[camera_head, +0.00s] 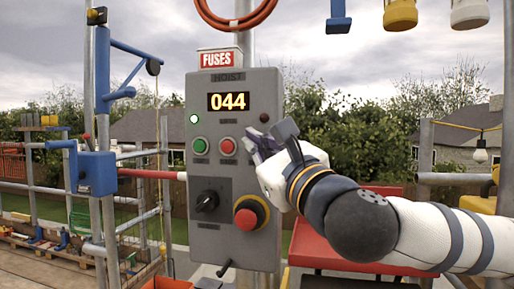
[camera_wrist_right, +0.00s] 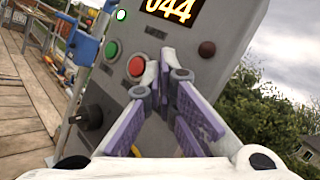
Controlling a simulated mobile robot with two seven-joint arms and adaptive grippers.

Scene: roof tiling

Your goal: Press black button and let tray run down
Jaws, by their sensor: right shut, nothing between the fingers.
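A grey hoist control box (camera_head: 233,100) stands upright in the middle of the head view, its display reading 044. It carries a green button (camera_head: 200,146), a red button (camera_head: 227,147), a black rotary knob (camera_head: 207,200) and a red mushroom button (camera_head: 247,219) on a yellow ring. My right gripper (camera_head: 258,143) is shut and empty, its fingertips just right of the red button and close to the panel. In the right wrist view the fingertips (camera_wrist_right: 167,76) cover the panel there; a black button is not visible, and contact cannot be told. No tray can be made out with certainty. My left gripper is out of view.
A lit white lamp (camera_head: 194,118) and a dark red lamp (camera_head: 264,117) sit on the panel. A blue winch (camera_head: 97,173) is on scaffold poles at left. A red surface (camera_head: 318,250) lies behind my right arm. An orange hose (camera_head: 235,22) hangs above.

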